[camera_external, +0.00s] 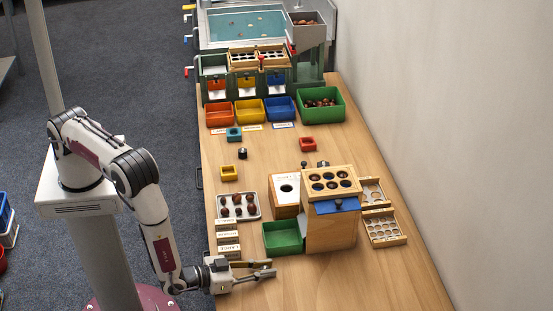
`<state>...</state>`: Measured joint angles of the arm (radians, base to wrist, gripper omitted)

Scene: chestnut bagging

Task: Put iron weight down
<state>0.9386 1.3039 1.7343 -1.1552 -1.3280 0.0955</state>
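My gripper (271,268) is low over the near end of the wooden table, in front of the green tray and the label cards. Its two fingers point right, with a narrow gap between the tips. I see nothing between them at this size. A small dark cylinder (242,154), which looks like an iron weight, stands on the table behind the yellow square holder, well away from my gripper. Two smaller dark pieces, a left one (304,165) and a right one (323,164), show behind the wooden box. I cannot tell whether these are weights.
A metal tray (222,217) holds several chestnuts. A green tray (301,247) and a tall wooden box (344,235) with round holes stand right of it. Orange (219,123), yellow (262,118) and blue (294,117) bins line the back. The table's front right is clear.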

